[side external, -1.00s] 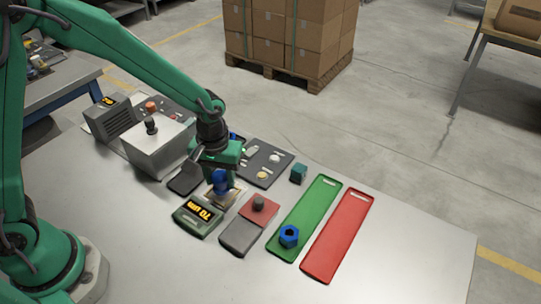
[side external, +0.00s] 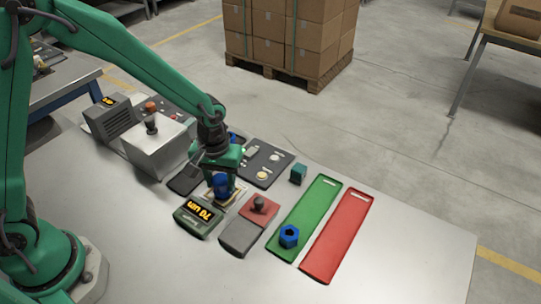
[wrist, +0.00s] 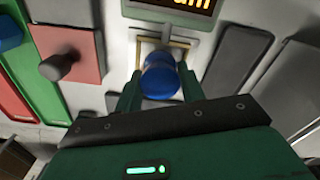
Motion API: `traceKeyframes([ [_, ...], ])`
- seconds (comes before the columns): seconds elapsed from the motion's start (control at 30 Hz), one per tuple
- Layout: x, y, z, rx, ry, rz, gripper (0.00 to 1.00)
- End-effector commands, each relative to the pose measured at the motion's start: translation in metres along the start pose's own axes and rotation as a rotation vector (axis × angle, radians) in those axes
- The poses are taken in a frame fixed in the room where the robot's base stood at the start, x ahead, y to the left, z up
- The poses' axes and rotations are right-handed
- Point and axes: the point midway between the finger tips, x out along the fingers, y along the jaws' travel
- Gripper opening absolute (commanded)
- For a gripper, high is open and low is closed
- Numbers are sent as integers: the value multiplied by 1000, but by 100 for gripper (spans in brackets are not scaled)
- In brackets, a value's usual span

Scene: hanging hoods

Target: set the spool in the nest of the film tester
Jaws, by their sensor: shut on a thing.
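The blue spool (side external: 221,185) is upright between the fingers of my gripper (side external: 222,180), which is shut on it. The wrist view also shows the spool (wrist: 160,80) between the green fingertips (wrist: 159,92). The film tester (side external: 199,217) is a green box with a lit display. Its nest (side external: 238,192) is a pale, brass-edged square behind the display; in the wrist view part of the nest frame (wrist: 182,45) shows beyond the spool. The spool is at the nest, but its lower end is partly hidden and I cannot tell whether it rests there.
A grey and red device with a dark knob (side external: 259,203) stands just right of the tester. A green tray (side external: 312,212) holds a blue hex piece (side external: 289,236); a red tray (side external: 338,235) lies beside it. A teal block (side external: 298,173) stands behind. The table's right is clear.

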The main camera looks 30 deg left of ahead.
Motion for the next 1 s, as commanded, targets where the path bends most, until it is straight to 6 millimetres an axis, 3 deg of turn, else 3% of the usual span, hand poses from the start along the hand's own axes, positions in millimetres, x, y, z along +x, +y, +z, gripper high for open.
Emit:
traceKeyframes([
  [0.57,6,0,0,0,0,0,14],
  [0.6,6,0,0,0,0,0,43],
  [0.7,6,0,0,0,0,0,63],
  [0.93,6,0,0,0,0,0,67],
  [1.0,6,0,0,0,0,0,80],
])
